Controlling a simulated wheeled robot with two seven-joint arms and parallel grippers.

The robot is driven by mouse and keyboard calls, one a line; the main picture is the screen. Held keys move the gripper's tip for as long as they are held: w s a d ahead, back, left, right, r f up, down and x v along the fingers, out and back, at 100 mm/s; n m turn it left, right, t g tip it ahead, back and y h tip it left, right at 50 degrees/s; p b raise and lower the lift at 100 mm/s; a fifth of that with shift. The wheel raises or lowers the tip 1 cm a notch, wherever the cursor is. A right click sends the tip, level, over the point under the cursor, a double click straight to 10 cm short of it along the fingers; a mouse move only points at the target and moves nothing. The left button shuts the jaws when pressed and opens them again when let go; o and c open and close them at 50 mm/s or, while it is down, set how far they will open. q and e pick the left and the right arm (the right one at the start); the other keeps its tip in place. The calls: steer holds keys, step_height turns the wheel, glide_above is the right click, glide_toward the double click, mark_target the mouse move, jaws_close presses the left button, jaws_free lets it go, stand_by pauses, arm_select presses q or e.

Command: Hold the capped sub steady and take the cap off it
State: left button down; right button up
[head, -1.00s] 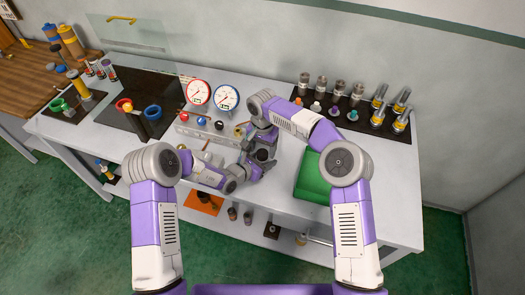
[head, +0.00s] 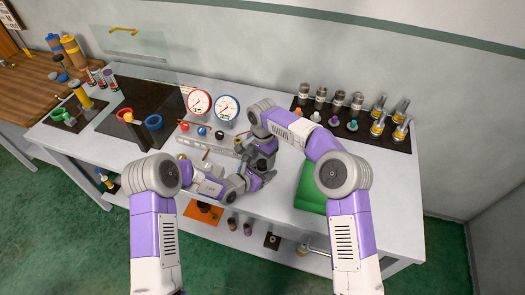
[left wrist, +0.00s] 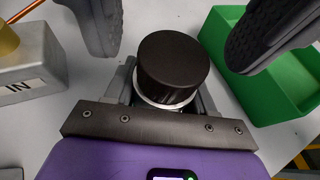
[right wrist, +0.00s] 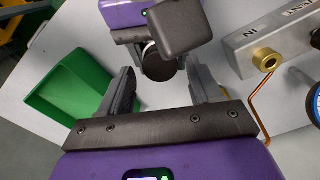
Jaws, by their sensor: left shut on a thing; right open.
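The capped sub shows in the left wrist view with a wide black cap (left wrist: 172,62) on top and a thin silver rim (left wrist: 166,104) under it. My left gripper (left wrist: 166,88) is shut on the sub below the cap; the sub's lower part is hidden. My right gripper (right wrist: 162,78) is open. Its two fingers stand apart on either side of the cap in the left wrist view and do not visibly touch it.
A green bin (head: 311,190) stands right of the grippers. A grey manifold block (left wrist: 32,72) marked IN, with a copper tube, is close on the other side. Two gauges (head: 213,105) stand behind. A black mat (head: 398,141) with several fittings lies at the back right.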

steer(key=shift+f, duration=1.15)
steer(key=c, duration=1.1)
steer(key=shift+o, duration=0.2)
steer(key=shift+n, duration=1.8)
steer(key=o, duration=1.2)
steer(key=shift+c, duration=0.2)
steer(key=shift+r, duration=0.15)
